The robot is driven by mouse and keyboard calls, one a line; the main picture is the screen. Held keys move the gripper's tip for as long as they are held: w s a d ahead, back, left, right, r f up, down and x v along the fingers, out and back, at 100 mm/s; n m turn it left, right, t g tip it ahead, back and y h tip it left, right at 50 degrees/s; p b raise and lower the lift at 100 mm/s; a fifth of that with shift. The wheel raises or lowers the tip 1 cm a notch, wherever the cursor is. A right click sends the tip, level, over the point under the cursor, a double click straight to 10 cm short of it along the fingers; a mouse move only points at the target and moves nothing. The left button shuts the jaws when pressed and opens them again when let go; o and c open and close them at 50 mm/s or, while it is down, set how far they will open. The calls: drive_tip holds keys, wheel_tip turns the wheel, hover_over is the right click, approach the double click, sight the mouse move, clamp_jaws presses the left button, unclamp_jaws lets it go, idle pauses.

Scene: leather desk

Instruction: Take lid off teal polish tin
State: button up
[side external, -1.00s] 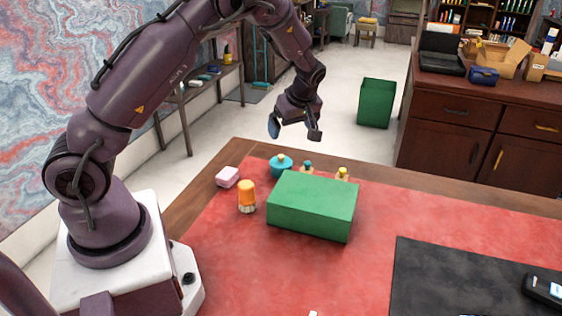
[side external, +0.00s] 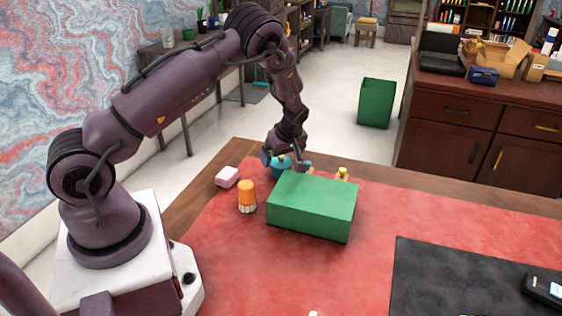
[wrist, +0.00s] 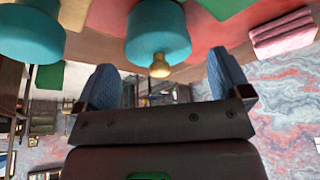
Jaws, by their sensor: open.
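The teal polish tin (side external: 281,168) stands behind the green box, near the far left edge of the desk. In the wrist view the teal tin (wrist: 158,28) shows its round lid with a small brass knob (wrist: 160,66). My gripper (side external: 285,164) is down at the tin, its blue-padded fingers apart. In the wrist view the knob lies between the two open fingers (wrist: 164,66), with a gap on each side. Whether a finger touches the lid's rim cannot be told. My fingers hide part of the tin in the side view.
A green box (side external: 312,206) stands close in front of the tin. A pink block (side external: 227,177) and an orange-topped jar (side external: 247,196) are to the left. Another teal-topped item (wrist: 30,32) is close beside the tin, and a yellow-knobbed one (side external: 342,173) is behind the box.

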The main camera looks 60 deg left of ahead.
drive_tip(key=shift+f, duration=0.1)
drive_tip(key=c, duration=1)
